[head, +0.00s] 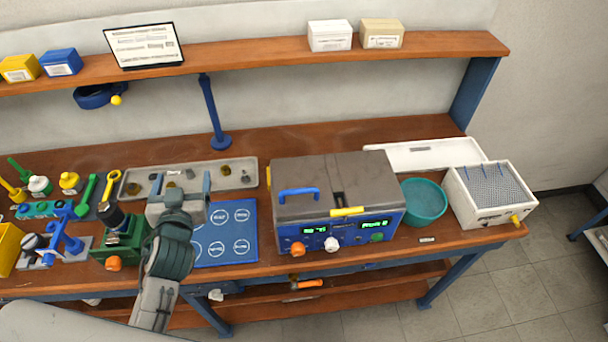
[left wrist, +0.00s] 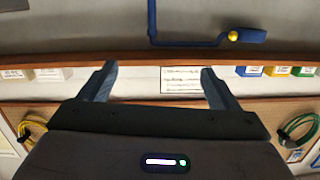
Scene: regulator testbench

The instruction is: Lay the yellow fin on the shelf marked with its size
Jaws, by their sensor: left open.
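I cannot make out a yellow fin in either view. I also see no shelf that I can read a size on. The long wooden upper shelf (head: 262,53) runs along the back wall, and its edge also crosses the left wrist view (left wrist: 140,58). My left gripper (head: 181,183) is open with nothing between its fingers, over the left end of the blue mat (head: 242,252) and near the grey tray. In the left wrist view its fingers (left wrist: 158,72) stand wide apart, with the shelf beyond. My right gripper is not in view.
A grey-lidded test box (head: 330,180) stands mid-bench, with a teal bowl (head: 424,203) and white bin (head: 490,195) to its right. Tools and fixtures crowd the left. A sign (head: 143,46) and several small boxes stand on the upper shelf. A lower wooden shelf (head: 390,288) lies under the bench.

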